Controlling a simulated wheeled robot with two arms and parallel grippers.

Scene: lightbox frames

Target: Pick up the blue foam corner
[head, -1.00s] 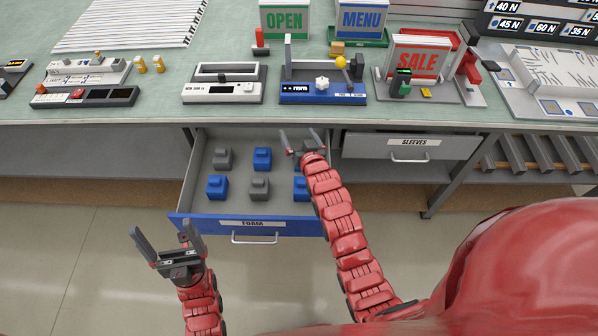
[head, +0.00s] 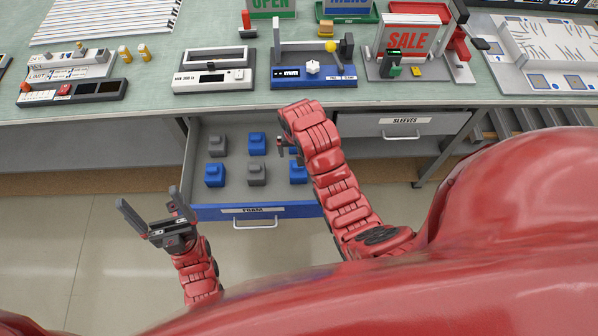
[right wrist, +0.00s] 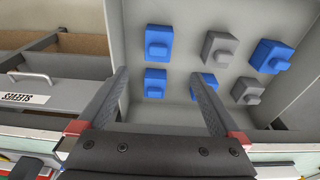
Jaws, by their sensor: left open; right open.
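Several blue foam corners and two grey ones lie in rows in the open foam drawer (head: 228,211). In the head view, blue corners show at back middle (head: 257,143), front left (head: 215,175) and front right (head: 298,172). My right gripper (head: 289,147) is open over the drawer's right side, partly hidden by its arm. In the right wrist view, one blue corner (right wrist: 155,83) appears between the open fingers (right wrist: 160,73), apart from them. Another blue corner (right wrist: 204,86) is partly behind a finger. My left gripper (head: 147,195) is open and empty, left of the drawer front.
Grey corners (head: 217,146) (head: 256,174) sit among the blue ones. The worktop (head: 150,95) overhangs the drawer's back, with devices along its edge. The closed sleeves drawer (head: 400,124) is to the right. The floor (head: 60,240) at left is clear.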

